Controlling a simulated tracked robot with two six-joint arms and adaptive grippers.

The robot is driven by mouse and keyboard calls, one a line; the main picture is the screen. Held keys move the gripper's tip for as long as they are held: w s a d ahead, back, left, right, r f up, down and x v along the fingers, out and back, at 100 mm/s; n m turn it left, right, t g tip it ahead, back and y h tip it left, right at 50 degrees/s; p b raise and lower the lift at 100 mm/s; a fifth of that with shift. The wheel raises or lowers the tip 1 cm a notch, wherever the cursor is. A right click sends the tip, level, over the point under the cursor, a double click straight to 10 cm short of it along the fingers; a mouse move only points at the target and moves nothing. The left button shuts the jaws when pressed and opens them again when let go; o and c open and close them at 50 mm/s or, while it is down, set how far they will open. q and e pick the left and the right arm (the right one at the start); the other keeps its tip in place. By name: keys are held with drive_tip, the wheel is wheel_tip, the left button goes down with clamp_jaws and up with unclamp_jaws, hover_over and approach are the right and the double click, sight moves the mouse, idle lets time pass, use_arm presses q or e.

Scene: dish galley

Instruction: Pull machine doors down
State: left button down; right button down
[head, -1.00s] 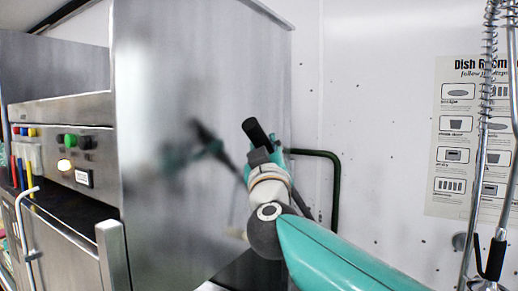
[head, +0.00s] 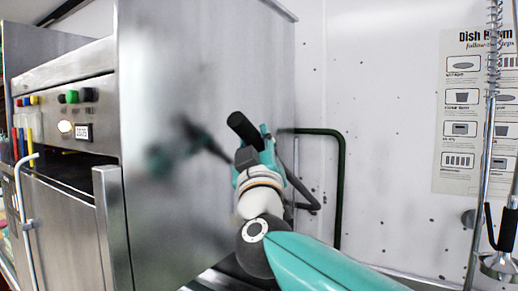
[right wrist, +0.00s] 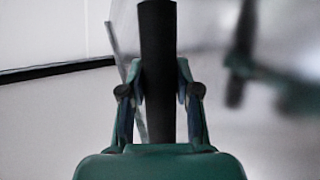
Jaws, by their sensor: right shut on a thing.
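A tall steel machine door panel (head: 215,70) fills the middle left of the head view; it is shiny and mirrors my arm. A dark round handle bar (head: 241,126) stands out in front of it. My right gripper (head: 250,152) is shut on this bar. In the right wrist view the bar (right wrist: 158,50) runs upright between the two fingers of the right gripper (right wrist: 160,100), with the blurred steel face to its right. How the bar joins the door is hidden. My left gripper is not in view.
A control panel (head: 100,100) with coloured buttons and a lit lamp is at the left, above a steel front with a bent handle (head: 25,210). A dark green pipe (head: 342,185) runs by the white wall. A poster (head: 465,120) and a spray hose (head: 490,150) are at the right.

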drive_tip(key=s+a+f+n+t+y+b, duration=0.1)
drive_tip(key=s+f+n+y+b, duration=0.1)
drive_tip(key=f+b, duration=0.5)
drive_tip(key=s+a+f+n+t+y+b, duration=0.1)
drive_tip(key=s+a+f+n+y+b, duration=0.1)
drive_tip(key=f+b, duration=0.5)
drive_tip(key=s+a+f+n+y+b, duration=0.1)
drive_tip(key=s+f+n+y+b, duration=0.1)
drive_tip(key=f+b, duration=0.5)
drive_tip(key=n+y+b, duration=0.1)
drive_tip(key=b, duration=0.1)
drive_tip(key=shift+a+f+n+t+b, duration=0.25)
drive_tip(key=shift+a+n+t+b, duration=0.05)
drive_tip(key=shift+a+t+b, duration=0.1)
drive_tip(key=c, duration=0.8)
unclamp_jaws()
drive_tip(key=shift+s+d+r, duration=0.1)
drive_tip(key=shift+s, duration=0.1)
drive_tip(key=v, duration=1.2)
